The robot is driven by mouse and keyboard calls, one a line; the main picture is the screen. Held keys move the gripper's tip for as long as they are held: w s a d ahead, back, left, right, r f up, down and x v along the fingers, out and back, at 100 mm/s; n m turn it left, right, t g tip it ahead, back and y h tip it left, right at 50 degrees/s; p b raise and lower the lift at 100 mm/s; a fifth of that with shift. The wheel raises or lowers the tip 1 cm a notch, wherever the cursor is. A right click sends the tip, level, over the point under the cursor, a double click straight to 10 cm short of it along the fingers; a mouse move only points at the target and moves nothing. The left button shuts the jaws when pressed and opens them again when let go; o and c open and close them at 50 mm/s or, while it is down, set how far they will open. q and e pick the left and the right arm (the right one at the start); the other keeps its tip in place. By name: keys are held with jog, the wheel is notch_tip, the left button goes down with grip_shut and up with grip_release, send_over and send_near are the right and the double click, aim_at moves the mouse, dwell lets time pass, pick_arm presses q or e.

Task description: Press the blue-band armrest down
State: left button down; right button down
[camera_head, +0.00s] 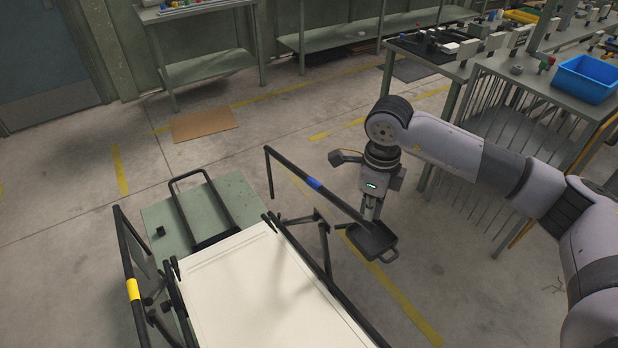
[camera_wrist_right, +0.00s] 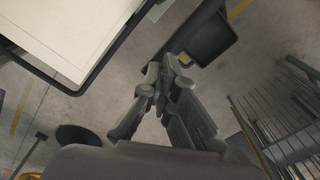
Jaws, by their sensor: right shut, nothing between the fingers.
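The blue-band armrest (camera_head: 340,203) is a black bar with a blue band, raised and sloping beside the lounger in the head view. A small black tray (camera_head: 379,243) with a loop handle is at its near right end. It also shows in the right wrist view (camera_wrist_right: 212,40). My right gripper (camera_head: 371,218) is shut and empty, pointing down at that end of the bar. Its closed fingers (camera_wrist_right: 163,75) show in the wrist view. I cannot tell whether they touch the bar or tray. My left gripper is not in view.
The lounger's cream panel (camera_head: 255,290) lies left of the gripper, with a yellow-band armrest (camera_head: 133,290) on its far left side. A workbench with wire racks and a blue bin (camera_head: 585,79) stands at the right. Floor behind the lounger is mostly clear.

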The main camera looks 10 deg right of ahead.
jog(key=shift+f+b, duration=4.55)
jog(key=shift+f, duration=0.85)
jog(key=shift+r+p, duration=2)
jog(key=shift+r, duration=1.65)
jog(key=shift+f, duration=0.1)
